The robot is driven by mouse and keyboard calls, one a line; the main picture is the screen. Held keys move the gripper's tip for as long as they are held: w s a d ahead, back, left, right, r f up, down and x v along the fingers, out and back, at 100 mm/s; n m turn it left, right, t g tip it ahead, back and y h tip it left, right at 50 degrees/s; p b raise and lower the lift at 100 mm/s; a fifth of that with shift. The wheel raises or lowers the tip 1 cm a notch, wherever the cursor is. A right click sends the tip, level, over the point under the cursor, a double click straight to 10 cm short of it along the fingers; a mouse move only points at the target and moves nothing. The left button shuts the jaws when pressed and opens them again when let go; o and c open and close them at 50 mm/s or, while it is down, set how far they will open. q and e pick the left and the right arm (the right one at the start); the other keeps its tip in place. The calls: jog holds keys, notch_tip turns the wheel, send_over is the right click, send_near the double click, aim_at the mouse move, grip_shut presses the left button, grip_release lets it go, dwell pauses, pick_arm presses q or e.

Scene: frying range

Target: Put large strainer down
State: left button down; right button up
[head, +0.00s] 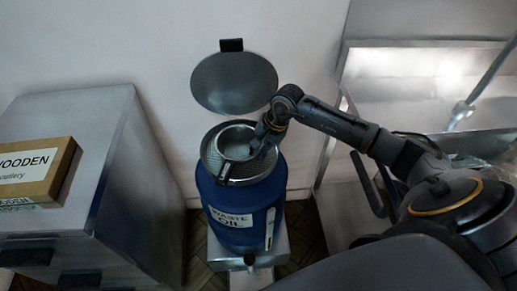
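The large strainer (234,146), a round metal mesh bowl with a bright rim, is at the open top of the blue waste oil barrel (211,188). I cannot tell whether it rests on the barrel or is held slightly above it. My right gripper (260,150) reaches in from the right and is at the strainer's right edge. Its fingers are dark and small, so I cannot tell whether they are closed on the rim. My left gripper is not in view.
A round grey lid (234,84) stands raised behind the barrel, against the wall. A metal cabinet (130,170) is on the left with a cardboard cutlery box (45,172) on top. A metal sink unit (400,85) is on the right. The barrel sits on a low metal stand (222,258).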

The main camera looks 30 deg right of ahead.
jog(key=shift+r, duration=0.1)
jog(key=shift+r, duration=0.25)
jog(key=v, duration=1.1)
jog(key=shift+s+r+b, duration=0.2)
jog(key=shift+r+b, duration=0.1)
jog(key=shift+b, duration=0.05)
